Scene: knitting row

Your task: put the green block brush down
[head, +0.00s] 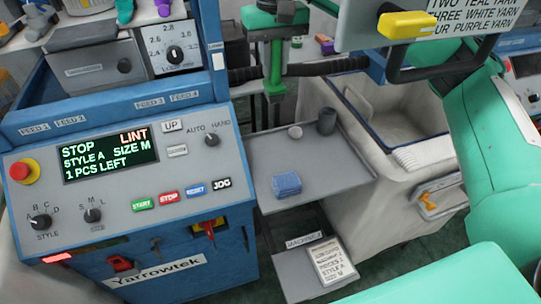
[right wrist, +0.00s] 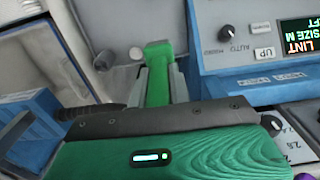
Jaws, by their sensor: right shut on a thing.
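The green block brush (head: 275,68) is upright at the top middle of the head view, held in my right gripper (head: 273,50). In the right wrist view the green brush (right wrist: 158,75) stands between the two grey fingers of the right gripper (right wrist: 160,82), which is shut on it. It hangs behind the blue machine's right edge, above and behind the grey shelf; I cannot tell whether its lower end touches anything. My left gripper is not in view.
The grey shelf (head: 325,174) holds a blue folded item (head: 287,184), a dark cup (head: 326,121) and a small pale round thing (head: 295,132). Its front right is bare. The blue machine (head: 130,195) stands left, a pale bin (head: 400,120) right.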

